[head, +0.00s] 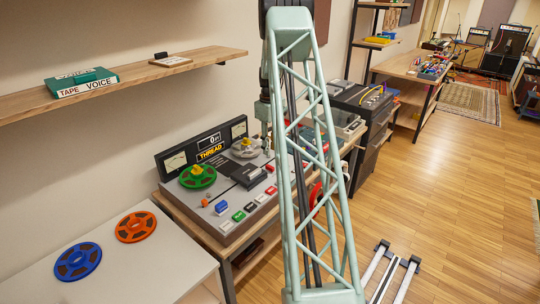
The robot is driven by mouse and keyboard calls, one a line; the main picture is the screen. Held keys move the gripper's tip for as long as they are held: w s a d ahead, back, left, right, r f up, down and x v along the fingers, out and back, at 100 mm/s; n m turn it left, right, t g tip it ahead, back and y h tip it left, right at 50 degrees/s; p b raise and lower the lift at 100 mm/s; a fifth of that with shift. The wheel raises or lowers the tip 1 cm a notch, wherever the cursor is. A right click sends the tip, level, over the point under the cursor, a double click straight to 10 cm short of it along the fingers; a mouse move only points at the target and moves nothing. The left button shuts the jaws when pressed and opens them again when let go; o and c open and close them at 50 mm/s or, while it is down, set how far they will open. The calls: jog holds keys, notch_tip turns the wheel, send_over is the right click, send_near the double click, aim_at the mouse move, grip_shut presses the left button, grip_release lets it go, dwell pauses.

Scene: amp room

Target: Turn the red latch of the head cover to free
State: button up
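The tape machine (228,200) stands on a wooden bench. Its panel (208,146) reads "THREAD". The dark head cover (248,177) sits between a green reel (197,176) and a grey reel (246,148). A small red part (269,168) shows at the cover's right end; it is probably the latch, but its setting is too small to read. My gripper (267,146) hangs above the machine, beside the grey reel and beyond the cover. It is partly behind my pale green lattice arm. Its fingers are too small and hidden to tell open from shut, and I see nothing held.
Coloured buttons (251,207) and a blue knob (221,207) line the machine's front. A blue reel (78,261) and an orange reel (136,226) lie on a white table. A wall shelf (120,82) holds tape boxes. Other equipment (362,102) stands behind my arm, right.

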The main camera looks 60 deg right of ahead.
jog(key=shift+r, duration=0.95)
jog(key=shift+a+r, duration=0.1)
